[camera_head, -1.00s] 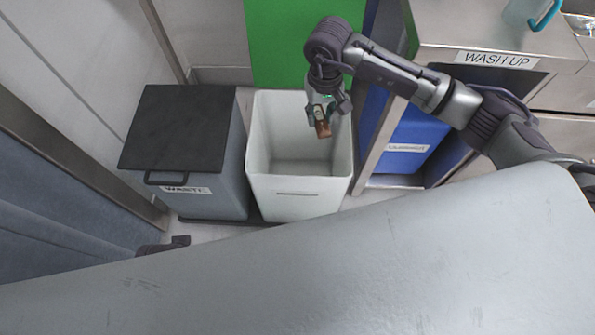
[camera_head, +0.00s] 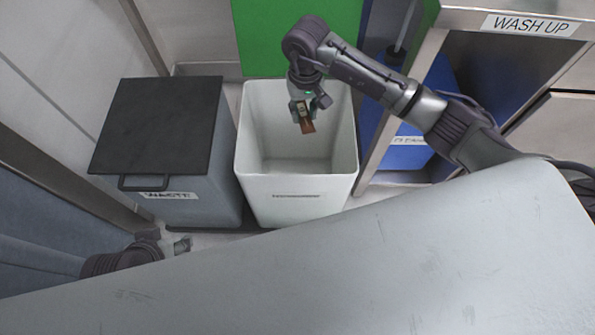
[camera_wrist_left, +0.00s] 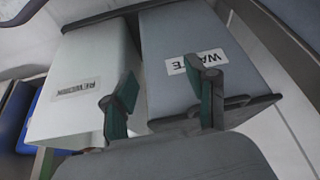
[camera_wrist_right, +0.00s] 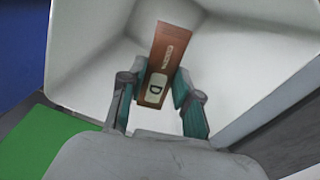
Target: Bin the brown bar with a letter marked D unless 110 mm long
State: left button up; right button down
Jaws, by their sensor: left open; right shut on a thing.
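The brown bar (camera_wrist_right: 165,62) carries a pale label with a letter D in the right wrist view. My right gripper (camera_wrist_right: 158,92) is shut on it. In the head view the bar (camera_head: 307,126) hangs from my right gripper (camera_head: 310,103) over the open white bin (camera_head: 295,186). The bin's label reads upside down in the left wrist view (camera_wrist_left: 75,92), seemingly "REWORK". The grey waste bin (camera_head: 200,208) stands to its left under a closed black lid (camera_head: 158,125). My left gripper (camera_head: 184,245) is open and empty, low in front of the bins; its fingers show in the left wrist view (camera_wrist_left: 162,105).
A wash-up unit (camera_head: 530,25) with a steel frame stands at the right, with a blue container (camera_head: 405,152) beside the white bin. A green panel (camera_head: 290,35) is behind the bins. A wall is close on the left.

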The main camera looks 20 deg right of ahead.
pick_arm(q)
jog(key=shift+w+d+r+t, duration=0.2)
jog(key=shift+w+t, duration=0.2)
jog(key=shift+w, duration=0.2)
jog(key=shift+w+d+r+t, duration=0.2)
jog(key=shift+w+t, duration=0.2)
jog(key=shift+w, duration=0.2)
pick_arm(e)
jog(key=shift+f, duration=0.5)
jog(key=c, duration=0.7)
grip_release()
jog(key=shift+c, duration=0.2)
notch_tip(320, 180, up, 12)
